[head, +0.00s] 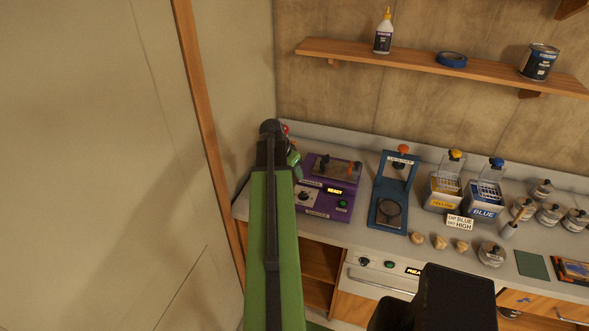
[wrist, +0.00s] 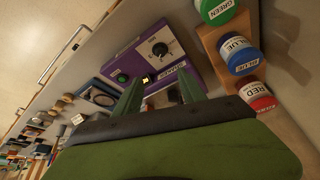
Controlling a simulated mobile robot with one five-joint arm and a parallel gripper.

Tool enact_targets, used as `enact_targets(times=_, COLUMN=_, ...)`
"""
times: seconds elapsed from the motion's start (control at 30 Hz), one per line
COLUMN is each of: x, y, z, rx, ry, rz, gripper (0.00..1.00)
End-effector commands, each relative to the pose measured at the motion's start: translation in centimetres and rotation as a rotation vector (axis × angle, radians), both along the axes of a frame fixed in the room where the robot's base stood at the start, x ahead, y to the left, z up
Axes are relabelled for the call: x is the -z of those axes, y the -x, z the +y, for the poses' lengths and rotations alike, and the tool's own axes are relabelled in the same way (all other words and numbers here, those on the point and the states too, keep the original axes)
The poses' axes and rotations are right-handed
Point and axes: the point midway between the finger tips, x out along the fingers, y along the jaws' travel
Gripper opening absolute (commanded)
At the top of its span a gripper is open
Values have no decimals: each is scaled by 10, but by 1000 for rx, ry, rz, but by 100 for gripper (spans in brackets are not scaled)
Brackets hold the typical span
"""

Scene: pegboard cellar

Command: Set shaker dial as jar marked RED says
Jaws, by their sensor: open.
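The purple shaker (head: 330,196) stands on the counter against the left end. In the wrist view the shaker (wrist: 143,58) shows its black dial (wrist: 160,49) on a white scale; the dial's setting is too small to read. The jar marked RED (wrist: 256,93) is at the right in the wrist view, on a wooden rack beside jars marked BLUE and GREEN. Smaller print on the RED jar is not legible. My gripper (wrist: 162,80) is open and empty, its two fingers pointing toward the shaker's front, apart from the dial. In the head view my arm mostly hides the jars.
The jar marked BLUE (wrist: 238,55) and the jar marked GREEN (wrist: 215,10) share the rack. A blue press-like stand (head: 391,190) is right of the shaker. YELLOW (head: 443,192) and BLUE (head: 485,200) containers stand farther right. A wall closes the left side.

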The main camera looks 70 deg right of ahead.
Motion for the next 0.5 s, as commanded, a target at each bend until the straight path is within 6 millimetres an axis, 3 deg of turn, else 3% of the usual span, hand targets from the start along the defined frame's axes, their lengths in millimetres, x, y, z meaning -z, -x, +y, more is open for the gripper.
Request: enact_targets(times=0.5, x=5, y=8, z=5, rx=-161, ry=-4, rz=-1, gripper=48)
